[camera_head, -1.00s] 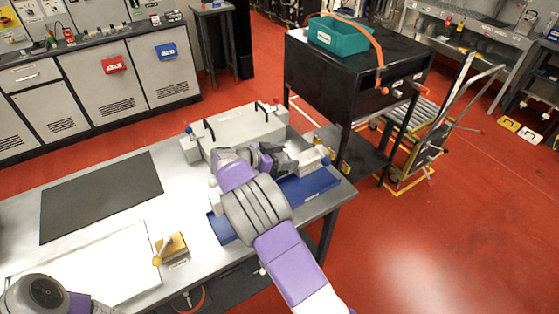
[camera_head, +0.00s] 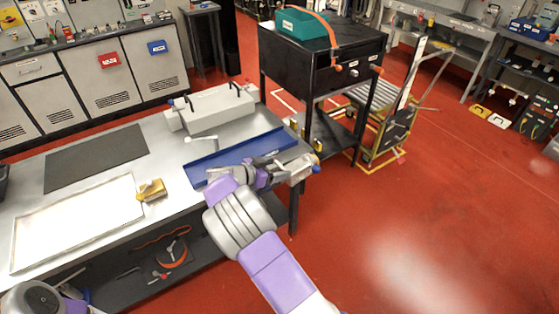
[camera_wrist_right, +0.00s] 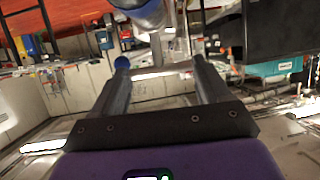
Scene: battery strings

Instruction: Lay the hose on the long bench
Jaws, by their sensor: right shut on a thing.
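An orange hose-like band (camera_head: 326,28) arches over a teal bin (camera_head: 296,24) on a black cabinet (camera_head: 315,62) and hangs over its front edge. A light grey bench (camera_head: 105,200) stands in front of me; I cannot tell whether it is the long bench. My right gripper (camera_head: 292,170) is at the bench's right end, beside a blue tray (camera_head: 215,163). It is shut on a pale piece with a blue end (camera_head: 308,168). In the right wrist view, the piece (camera_wrist_right: 160,72) lies crosswise between the fingers. My left gripper is out of view.
The bench carries a grey case (camera_head: 215,112) with black handles, a dark mat (camera_head: 95,158), a white panel (camera_head: 75,225) and a yellow block (camera_head: 152,190). A trolley (camera_head: 398,125) stands right of the cabinet. Red floor (camera_head: 430,220) is clear at the right.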

